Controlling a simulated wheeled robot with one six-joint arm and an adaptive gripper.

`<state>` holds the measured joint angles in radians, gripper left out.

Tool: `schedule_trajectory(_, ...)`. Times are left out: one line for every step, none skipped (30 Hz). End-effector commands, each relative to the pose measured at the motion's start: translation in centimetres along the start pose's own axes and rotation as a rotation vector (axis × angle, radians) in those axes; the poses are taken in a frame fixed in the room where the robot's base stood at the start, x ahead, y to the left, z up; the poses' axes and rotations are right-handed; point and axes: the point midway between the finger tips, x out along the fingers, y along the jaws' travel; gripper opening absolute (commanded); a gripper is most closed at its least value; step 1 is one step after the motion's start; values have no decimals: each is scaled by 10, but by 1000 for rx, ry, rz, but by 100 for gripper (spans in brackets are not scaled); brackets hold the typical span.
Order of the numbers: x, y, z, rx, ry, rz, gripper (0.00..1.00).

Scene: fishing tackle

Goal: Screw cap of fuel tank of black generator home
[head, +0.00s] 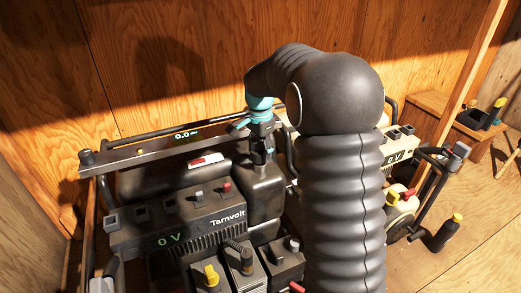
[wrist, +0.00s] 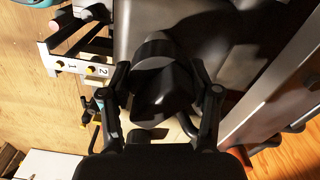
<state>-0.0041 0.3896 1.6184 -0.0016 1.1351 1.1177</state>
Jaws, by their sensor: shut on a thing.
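The black generator (head: 178,222) stands at left in the head view, with "Tarnvolt" and a green "0 V" on its panel. Its dark fuel tank (head: 260,196) is at the right end of its top. My gripper (head: 262,150) points down over the tank's neck. In the wrist view my gripper (wrist: 160,80) has one finger on each side of a black cap (wrist: 155,88) and is shut on it. The cap is on or close to the tank. The thread and the cap's seating are hidden, so I cannot tell how far it is screwed in.
A frame bar (head: 150,148) with a small green display runs behind the generator's top. A cream generator (head: 398,155) stands at right, partly behind my arm. A black bottle with a yellow cap (head: 447,234) stands on the floor, where some room is free. Wooden walls (head: 150,60) close off the back.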

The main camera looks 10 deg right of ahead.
Motion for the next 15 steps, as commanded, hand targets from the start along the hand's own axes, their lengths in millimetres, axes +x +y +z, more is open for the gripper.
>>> schedule_trajectory(2, 0, 0, 0, 0, 0, 27)
schedule_trajectory(2, 0, 0, 0, 0, 0, 27)
schedule_trajectory(3, 0, 0, 0, 0, 0, 27)
schedule_trajectory(4, 0, 0, 0, 0, 0, 27)
schedule_trajectory(5, 0, 0, 0, 0, 0, 27)
schedule_trajectory(5, 0, 0, 0, 0, 0, 27)
schedule_trajectory(6, 0, 0, 0, 0, 0, 27)
schedule_trajectory(7, 0, 0, 0, 0, 0, 27)
schedule_trajectory(8, 0, 0, 0, 0, 0, 27)
schedule_trajectory(8, 0, 0, 0, 0, 0, 27)
schedule_trajectory(9, 0, 0, 0, 0, 0, 27)
schedule_trajectory(10, 0, 0, 0, 0, 0, 27)
schedule_trajectory(10, 0, 0, 0, 0, 0, 27)
schedule_trajectory(11, 0, 0, 0, 0, 0, 27)
schedule_trajectory(12, 0, 0, 0, 0, 0, 27)
